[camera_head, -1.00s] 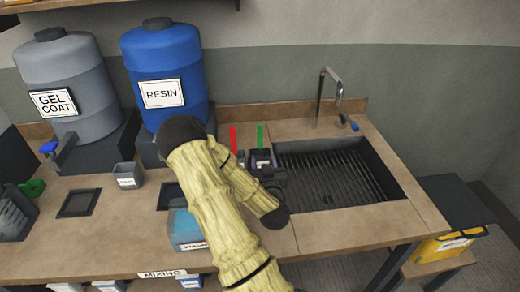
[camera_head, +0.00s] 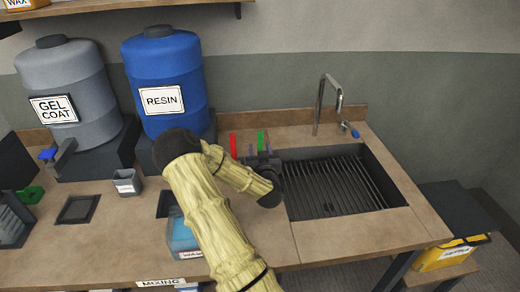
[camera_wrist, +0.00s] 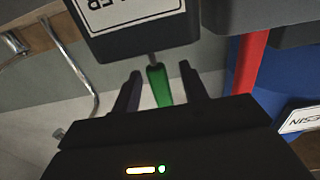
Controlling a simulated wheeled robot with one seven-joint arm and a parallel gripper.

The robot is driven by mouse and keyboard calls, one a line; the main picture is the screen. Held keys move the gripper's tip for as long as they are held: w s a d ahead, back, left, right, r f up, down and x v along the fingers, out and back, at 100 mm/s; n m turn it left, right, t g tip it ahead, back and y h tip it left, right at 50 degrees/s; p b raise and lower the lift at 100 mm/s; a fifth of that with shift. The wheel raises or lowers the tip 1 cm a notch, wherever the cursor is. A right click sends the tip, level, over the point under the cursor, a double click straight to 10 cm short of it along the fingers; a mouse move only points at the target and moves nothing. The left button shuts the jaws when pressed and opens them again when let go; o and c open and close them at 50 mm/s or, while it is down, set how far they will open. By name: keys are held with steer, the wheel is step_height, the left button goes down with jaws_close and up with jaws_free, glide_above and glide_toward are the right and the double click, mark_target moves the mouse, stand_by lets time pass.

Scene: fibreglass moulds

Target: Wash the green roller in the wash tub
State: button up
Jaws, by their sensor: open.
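The green roller (camera_head: 261,139) stands in a dark holder beside the sink. In the wrist view its green handle (camera_wrist: 160,86) is between the two fingers of my gripper (camera_wrist: 160,88), with space on both sides. My gripper is open and holds nothing. The dark holder (camera_wrist: 150,45) has a white label, partly cut off. In the head view my gripper (camera_head: 262,157) covers most of the holder. The wash tub (camera_head: 182,236), with blue liquid, sits at the counter's front, partly hidden by my arm.
A red-handled tool (camera_head: 233,144) stands left of the green roller. The sink (camera_head: 338,184) with a slatted grate and tap (camera_head: 325,100) is to the right. The blue resin drum (camera_head: 165,75) and grey gel coat drum (camera_head: 75,90) stand behind. A small grey cup (camera_head: 126,182) is at left.

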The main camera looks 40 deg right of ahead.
mark_target(260, 132)
jaws_close()
steer(key=shift+r+p, duration=3.55)
steer(key=shift+r, duration=2)
